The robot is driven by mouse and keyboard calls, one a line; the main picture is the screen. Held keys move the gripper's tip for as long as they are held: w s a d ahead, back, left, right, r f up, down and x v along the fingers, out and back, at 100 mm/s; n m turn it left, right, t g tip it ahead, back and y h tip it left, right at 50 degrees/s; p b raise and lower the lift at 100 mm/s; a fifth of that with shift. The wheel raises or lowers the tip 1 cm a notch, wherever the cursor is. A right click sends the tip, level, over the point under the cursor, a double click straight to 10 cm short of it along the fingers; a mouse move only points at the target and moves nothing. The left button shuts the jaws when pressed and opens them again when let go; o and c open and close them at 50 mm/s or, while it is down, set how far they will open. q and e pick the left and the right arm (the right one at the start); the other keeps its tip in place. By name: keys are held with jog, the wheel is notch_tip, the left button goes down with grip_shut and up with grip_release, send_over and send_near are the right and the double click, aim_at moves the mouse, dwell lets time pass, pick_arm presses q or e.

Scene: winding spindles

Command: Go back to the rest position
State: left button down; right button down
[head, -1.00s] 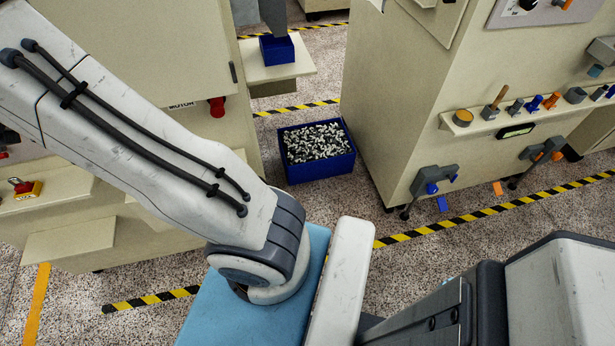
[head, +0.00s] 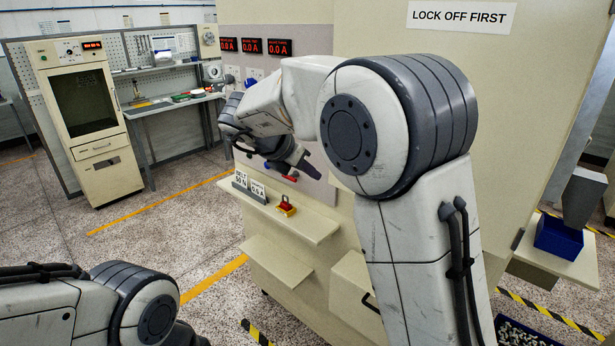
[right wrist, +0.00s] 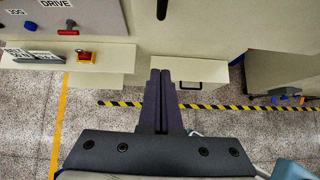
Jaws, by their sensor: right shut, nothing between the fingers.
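My right arm rises through the middle of the head view and bends over to the left at its elbow. Its gripper (head: 306,168) hangs in front of the cream machine's panel, above a small shelf, with no held object visible. In the right wrist view the dark fingers (right wrist: 160,78) lie together, shut and empty, with the machine front beyond them. A part of my left arm (head: 120,305) shows at the lower left of the head view. My left gripper is out of view.
The cream machine (head: 440,60) stands close to my right arm. Its shelf (head: 300,222) bears a red and yellow switch (head: 287,207). A blue bin (head: 558,236) is at the right. A cabinet (head: 92,120) and workbench (head: 175,104) stand far left, with open floor before them.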

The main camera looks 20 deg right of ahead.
jog(key=w+r+n+t+y, duration=0.1)
jog(key=w+n+t, duration=0.25)
jog(key=n, duration=0.55)
jog(key=w+r+n+t+y, duration=0.15)
jog(key=n+t, duration=0.25)
jog(key=n, duration=0.5)
jog(key=s+a+f+n+y, duration=0.45)
jog(key=f+n, duration=0.45)
jog(key=n, duration=0.6)
jog(key=s+d+f+n+g+y, duration=0.1)
jog(key=s+f+n+g, duration=0.4)
jog(key=s+n, duration=0.4)
jog(key=s+d+f+n+g, duration=0.1)
jog(key=s+f+n+g, duration=0.45)
jog(key=s, duration=0.55)
jog(key=s+a+n+g+y+b, duration=0.1)
jog(key=s+a+n+b, duration=0.2)
jog(key=s+a+n, duration=0.5)
jog(key=shift+s+a+r+b, duration=0.25)
jog(key=shift+s+a+b, duration=0.05)
jog(key=shift+s+a, duration=2.65)
jog(key=shift+s+d, duration=0.15)
jog(key=shift+d, duration=0.05)
